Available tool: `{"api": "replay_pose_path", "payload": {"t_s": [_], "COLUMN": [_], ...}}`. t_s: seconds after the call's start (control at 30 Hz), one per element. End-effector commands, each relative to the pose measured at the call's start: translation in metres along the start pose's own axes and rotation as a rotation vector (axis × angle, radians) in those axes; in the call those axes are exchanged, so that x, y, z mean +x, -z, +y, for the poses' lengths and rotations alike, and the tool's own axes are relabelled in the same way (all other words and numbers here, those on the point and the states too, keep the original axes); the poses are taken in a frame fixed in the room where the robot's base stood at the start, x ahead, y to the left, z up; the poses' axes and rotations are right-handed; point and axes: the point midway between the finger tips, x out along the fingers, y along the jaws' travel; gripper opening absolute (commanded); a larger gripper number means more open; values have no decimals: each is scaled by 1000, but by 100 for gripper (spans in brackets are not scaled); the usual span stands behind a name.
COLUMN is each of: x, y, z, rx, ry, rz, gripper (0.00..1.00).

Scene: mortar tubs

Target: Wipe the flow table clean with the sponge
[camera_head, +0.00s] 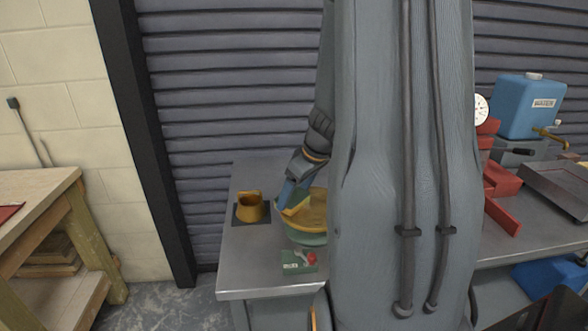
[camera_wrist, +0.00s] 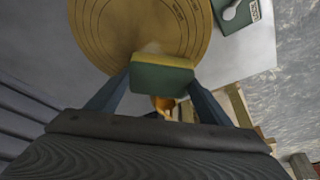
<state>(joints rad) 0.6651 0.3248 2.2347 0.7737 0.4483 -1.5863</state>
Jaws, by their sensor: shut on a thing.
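The flow table (camera_head: 316,212) has a round brass top on a green base and stands on the metal bench. Its top, with engraved rings, shows in the wrist view (camera_wrist: 135,25). My gripper (camera_wrist: 160,80) is shut on the yellow and green sponge (camera_wrist: 162,77), which sits between its two blue fingers. The sponge also shows in the head view (camera_head: 297,207), low at the left part of the disc. It overlaps the disc's edge in the wrist view; I cannot tell whether it touches. A small pale patch shows beside it. My arm hides the disc's right side in the head view.
A brass mould (camera_head: 250,208) stands on a dark mat left of the flow table. A green control box (camera_head: 298,262) with a red knob is in front. Right of my arm are a blue water tank (camera_head: 530,108), red equipment (camera_head: 502,180) and a metal tray (camera_head: 556,187).

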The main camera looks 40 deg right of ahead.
Motion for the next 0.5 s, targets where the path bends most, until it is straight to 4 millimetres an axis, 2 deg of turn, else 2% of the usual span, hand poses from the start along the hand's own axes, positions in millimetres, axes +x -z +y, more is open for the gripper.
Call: {"api": "replay_pose_path", "payload": {"t_s": [0.07,0.5], "x": [-21,-56], "y": [7,22], "z": [2,0], "rx": [-1,-1], "ry": [-6,-2], "rz": [1,-1], "gripper": [52,52]}}
